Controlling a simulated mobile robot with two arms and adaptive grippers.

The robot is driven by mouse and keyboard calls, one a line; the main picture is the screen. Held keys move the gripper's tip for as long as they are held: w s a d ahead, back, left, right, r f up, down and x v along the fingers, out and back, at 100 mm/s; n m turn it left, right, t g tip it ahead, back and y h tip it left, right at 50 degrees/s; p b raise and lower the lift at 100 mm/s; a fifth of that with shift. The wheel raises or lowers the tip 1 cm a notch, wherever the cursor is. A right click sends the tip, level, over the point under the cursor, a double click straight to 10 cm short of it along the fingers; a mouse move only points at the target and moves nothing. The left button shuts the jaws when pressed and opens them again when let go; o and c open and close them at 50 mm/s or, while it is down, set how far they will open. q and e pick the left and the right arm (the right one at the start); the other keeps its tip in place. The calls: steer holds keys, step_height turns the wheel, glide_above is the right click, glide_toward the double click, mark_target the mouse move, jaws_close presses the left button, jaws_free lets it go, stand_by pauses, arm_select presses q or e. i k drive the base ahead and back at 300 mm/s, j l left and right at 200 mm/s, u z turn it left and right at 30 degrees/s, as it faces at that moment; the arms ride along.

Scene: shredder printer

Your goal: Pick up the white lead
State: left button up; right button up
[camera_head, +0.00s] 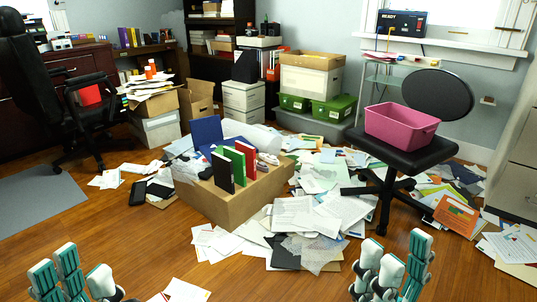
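I cannot make out a white lead for certain. Small white items (268,159) lie on the cardboard box (228,205) in the middle of the floor, beside upright green, black and red books; they are too small to identify. My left gripper (75,272) is at the bottom left edge, its white and teal fingers extended and apart, holding nothing visible. My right gripper (394,268) is at the bottom, right of centre, also with fingers extended and nothing visible between them. Both are well in front of the box and apart from it.
Loose papers (310,215) cover the floor around the box. A pink bin (400,125) sits on a black swivel chair (398,158) to the right. A black device (401,24) stands on the windowsill. Bare wooden floor (105,222) lies at the left front.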

mark_target(272, 159)
steer(key=i+l+u, duration=0.3)
steer(key=i+l, duration=0.3)
steer(key=i, duration=0.3)
steer(key=i+l+u, duration=0.25)
steer(key=i+l, duration=0.5)
steer(key=i+l+u, duration=0.3)
steer(key=i+l, duration=0.55)
steer(key=l, duration=0.15)
